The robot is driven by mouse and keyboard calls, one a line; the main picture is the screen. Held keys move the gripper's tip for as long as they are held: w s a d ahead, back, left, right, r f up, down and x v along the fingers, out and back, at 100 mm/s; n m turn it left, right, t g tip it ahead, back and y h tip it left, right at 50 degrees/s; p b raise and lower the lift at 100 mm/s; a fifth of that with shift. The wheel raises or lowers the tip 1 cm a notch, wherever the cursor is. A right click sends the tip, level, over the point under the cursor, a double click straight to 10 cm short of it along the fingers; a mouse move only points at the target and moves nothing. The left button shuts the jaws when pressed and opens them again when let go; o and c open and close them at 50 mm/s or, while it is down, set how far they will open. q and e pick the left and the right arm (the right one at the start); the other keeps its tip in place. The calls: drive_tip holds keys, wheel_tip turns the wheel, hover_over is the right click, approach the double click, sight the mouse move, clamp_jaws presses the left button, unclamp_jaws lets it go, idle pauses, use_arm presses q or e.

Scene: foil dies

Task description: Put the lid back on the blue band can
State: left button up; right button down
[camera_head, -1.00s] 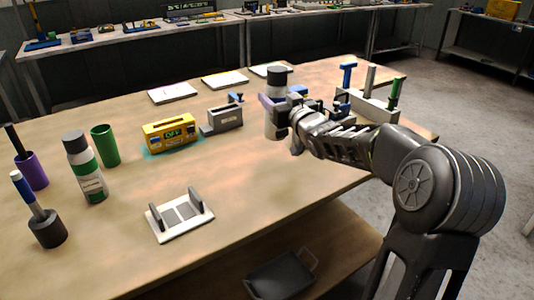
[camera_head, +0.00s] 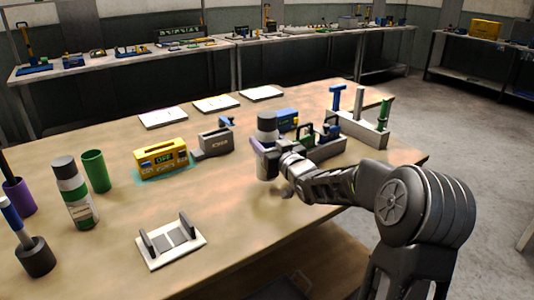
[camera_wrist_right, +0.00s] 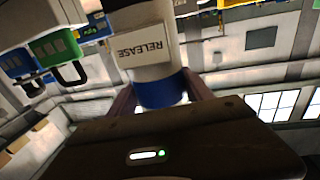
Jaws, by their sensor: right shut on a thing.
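A white can with a dark grey top (camera_head: 267,126) stands upright in my right gripper (camera_head: 262,153), whose fingers are shut around its body. In the right wrist view the can (camera_wrist_right: 147,48) shows a blue band at its end by the fingers (camera_wrist_right: 160,100) and a label reading RELEASE, upside down. The grey top looks seated on the can, but I cannot tell whether it is a separate lid. I cannot tell whether the can's base touches the table. My left gripper is out of view.
A green-band can (camera_head: 73,195) with a grey cap stands at left by a green cup (camera_head: 96,171). A yellow box (camera_head: 161,158), a grey block (camera_head: 215,143) and a white stand (camera_head: 171,243) are on the table (camera_head: 235,235). A rack (camera_head: 358,128) is behind my gripper.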

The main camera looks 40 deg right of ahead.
drive_tip(key=shift+f, duration=1.8)
drive_tip(key=shift+f, duration=0.15)
drive_tip(key=shift+c, duration=2.1)
unclamp_jaws()
drive_tip(key=shift+s, duration=0.1)
drive_tip(key=s+a+b, duration=0.1)
drive_tip(key=s+a, duration=0.1)
drive_tip(key=s, duration=0.9)
drive_tip(key=shift+s, duration=0.35)
